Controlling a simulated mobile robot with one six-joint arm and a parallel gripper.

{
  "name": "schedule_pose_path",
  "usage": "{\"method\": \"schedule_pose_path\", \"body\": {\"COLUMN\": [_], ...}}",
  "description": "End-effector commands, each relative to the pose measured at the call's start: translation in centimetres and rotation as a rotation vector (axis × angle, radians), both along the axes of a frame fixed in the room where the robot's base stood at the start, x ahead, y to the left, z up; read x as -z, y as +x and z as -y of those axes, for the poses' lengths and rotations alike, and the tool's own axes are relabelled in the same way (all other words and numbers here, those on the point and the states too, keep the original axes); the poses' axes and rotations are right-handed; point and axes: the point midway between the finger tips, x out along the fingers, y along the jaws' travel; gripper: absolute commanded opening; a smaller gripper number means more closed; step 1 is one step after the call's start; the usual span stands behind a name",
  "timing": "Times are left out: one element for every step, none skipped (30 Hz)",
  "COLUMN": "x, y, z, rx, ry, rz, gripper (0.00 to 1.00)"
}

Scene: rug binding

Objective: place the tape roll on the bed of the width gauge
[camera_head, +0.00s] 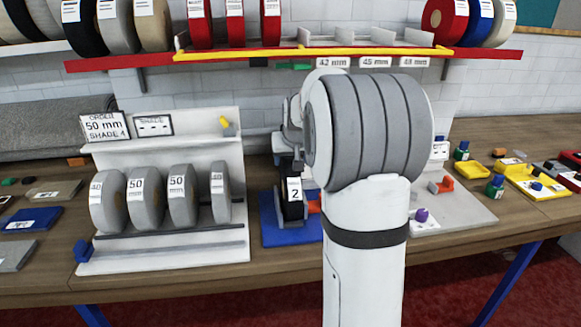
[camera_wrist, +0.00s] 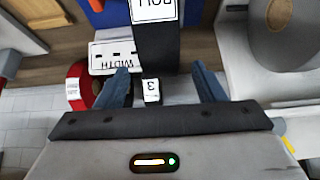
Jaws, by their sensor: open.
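The blue base (camera_head: 283,230) at the centre of the bench looks like the width gauge's; a white plate lettered WIDTH (camera_wrist: 103,60) shows in the wrist view. A black upright piece (camera_head: 291,208) with a white label stands over the base; whether it is a tape roll or part of the gauge is unclear. My gripper (camera_wrist: 160,70) is open. In the wrist view its blue fingers lie on either side of a black labelled strip (camera_wrist: 155,45), apart from it. In the head view my arm partly hides the gauge. Which roll is the task's cannot be told.
A white rack (camera_head: 160,255) left of the gauge holds several grey tape rolls (camera_head: 141,201). An order sign (camera_head: 104,126) reads 50 mm, shade 4. A red shelf (camera_head: 120,62) with rolls hangs above. Small coloured parts (camera_head: 540,185) lie at the right.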

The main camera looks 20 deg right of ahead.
Motion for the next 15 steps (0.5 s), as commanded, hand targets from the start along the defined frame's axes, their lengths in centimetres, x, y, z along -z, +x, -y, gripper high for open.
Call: {"method": "schedule_pose_path", "body": {"x": [-1.0, -1.6, -2.2, -2.7, -3.1, -3.6, -3.9, -4.2, -4.6, -4.8, -4.9, -5.1, -5.2, -5.2, -5.3], "y": [-0.6, -1.0, -1.4, -1.7, -2.0, -2.2, -2.5, -2.7, -2.9, -3.0, -3.1, -3.2, -3.3, -3.3, -3.4], "z": [-0.2, -0.2, -0.4, -0.4, -0.5, -0.6, -0.7, -0.7, -0.8, -0.8, -0.8, -0.9, -0.9, -0.9, -0.9], "rx": [0.0, 0.0, 0.0, 0.001, 0.0, 0.001, 0.001, 0.001, 0.001, 0.001, 0.001, 0.001, 0.001, 0.001, 0.001], "ry": [-0.001, -0.001, -0.001, -0.002, -0.001, -0.001, -0.001, 0.0, -0.001, -0.001, 0.0, 0.001, 0.0, 0.0, 0.001], "rz": [0.004, 0.004, 0.004, 0.003, 0.003, 0.003, 0.002, 0.001, 0.001, 0.001, 0.0, -0.001, -0.001, -0.001, -0.002], "gripper": [0.63, 0.63, 0.63, 0.63, 0.63, 0.63, 0.63, 0.63, 0.63, 0.63, 0.63, 0.63, 0.63, 0.63, 0.63]}}
